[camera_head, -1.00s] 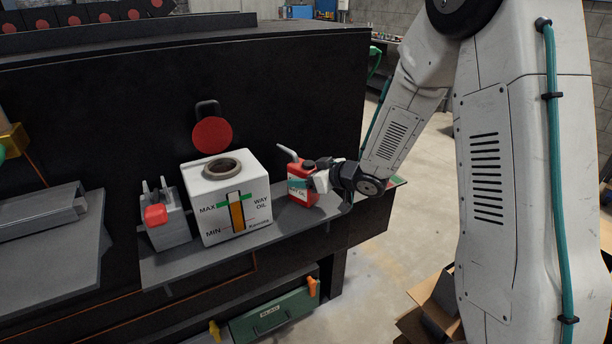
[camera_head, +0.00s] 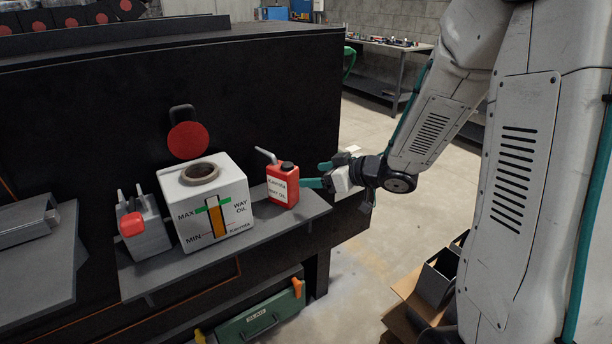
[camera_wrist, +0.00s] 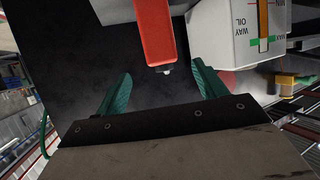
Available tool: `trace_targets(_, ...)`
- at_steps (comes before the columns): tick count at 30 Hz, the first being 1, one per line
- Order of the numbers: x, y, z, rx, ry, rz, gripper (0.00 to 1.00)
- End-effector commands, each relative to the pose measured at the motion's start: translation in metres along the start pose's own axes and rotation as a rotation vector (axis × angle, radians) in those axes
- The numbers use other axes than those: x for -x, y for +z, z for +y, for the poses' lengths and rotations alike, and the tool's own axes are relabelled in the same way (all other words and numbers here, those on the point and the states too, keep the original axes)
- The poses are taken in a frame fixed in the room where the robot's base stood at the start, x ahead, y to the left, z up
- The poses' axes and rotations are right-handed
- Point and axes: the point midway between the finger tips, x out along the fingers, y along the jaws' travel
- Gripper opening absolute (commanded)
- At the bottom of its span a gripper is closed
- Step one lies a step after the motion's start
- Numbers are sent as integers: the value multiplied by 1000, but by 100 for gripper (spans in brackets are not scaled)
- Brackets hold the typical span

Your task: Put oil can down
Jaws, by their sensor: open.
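The red oil can (camera_head: 283,186) stands upright on the grey shelf (camera_head: 262,229), just right of the white way oil tank (camera_head: 206,208). It has a white label, a dark cap and a grey spout pointing up to the left. My gripper (camera_head: 318,179) is to the right of the can, with its green fingers pointing at it. In the wrist view my gripper (camera_wrist: 160,88) has its two green fingers spread wide with nothing between them. The red can (camera_wrist: 154,32) lies beyond the fingertips, clear of them, and the tank (camera_wrist: 240,35) is to its right.
A grey device with a red knob (camera_head: 132,224) stands left of the tank. The dark machine wall rises behind the shelf. A green case (camera_head: 262,318) sits below, and open cardboard boxes (camera_head: 425,295) stand on the floor. Open floor lies right of the shelf.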

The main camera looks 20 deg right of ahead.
Motion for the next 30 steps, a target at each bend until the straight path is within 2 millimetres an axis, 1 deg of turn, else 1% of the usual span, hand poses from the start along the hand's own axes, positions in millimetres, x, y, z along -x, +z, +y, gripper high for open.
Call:
trace_targets(3,6,0,0,0,0,0,71)
trace_targets(7,8,-4,3,10,28,-12,71)
trace_targets(11,20,-17,18,48,177,-86,71)
trace_targets(14,44,-31,32,58,359,-190,71)
trace_targets(15,58,-36,35,49,432,-237,71)
trace_targets(17,82,-40,34,20,527,-314,71)
trace_targets(18,98,-41,30,-8,578,-366,71)
trace_targets(20,123,-40,18,-60,638,-449,71)
trace_targets(21,139,-38,7,-102,664,-502,71)
trace_targets(23,163,-33,-14,-170,682,-587,71)
trace_targets(24,178,-29,-32,-217,679,-643,71)
trace_targets(26,199,-22,-62,-286,654,-726,71)
trace_targets(27,212,-17,-82,-329,626,-778,71)
trace_targets(29,228,-11,-112,-382,574,-846,71)
trace_targets(30,238,-8,-131,-412,535,-886,71)
